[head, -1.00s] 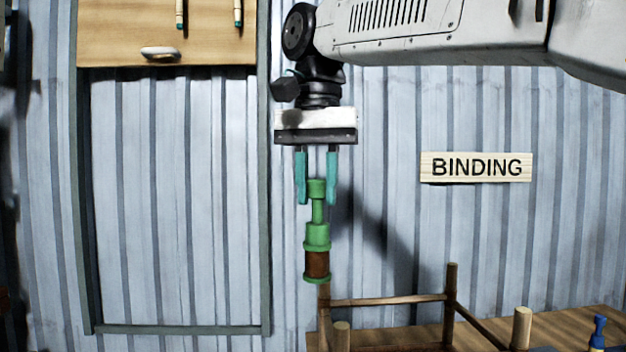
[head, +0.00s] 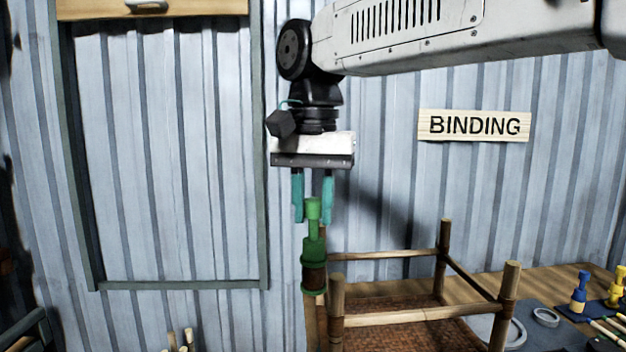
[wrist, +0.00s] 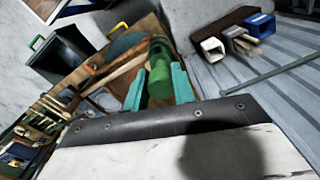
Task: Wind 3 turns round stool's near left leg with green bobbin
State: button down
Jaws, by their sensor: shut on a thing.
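My gripper (head: 312,218) points down with its teal fingers shut on the green bobbin (head: 313,249). The bobbin hangs upright and carries a brown wound band near its lower end. The wrist view shows the bobbin (wrist: 160,68) between the fingers. The stool has its legs pointing up and a woven brown seat (head: 395,318) low down. Its near left leg (head: 337,315) rises just right of the bobbin in the head view. The bobbin's lower end overlaps the leg's top in height; I cannot tell whether they touch. The far left leg is mostly hidden behind the bobbin. No strand to the leg is discernible.
The stool's near right leg (head: 510,290) and far right leg (head: 443,255) stand up, joined by rails. On the bench at right are a blue bobbin (head: 579,292), a yellow bobbin (head: 616,288) and a tape ring (head: 546,317). A BINDING sign (head: 474,125) hangs behind.

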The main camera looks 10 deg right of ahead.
aim_at(313, 259)
jog(key=shift+f, duration=2.95)
jog(key=shift+s, duration=0.1)
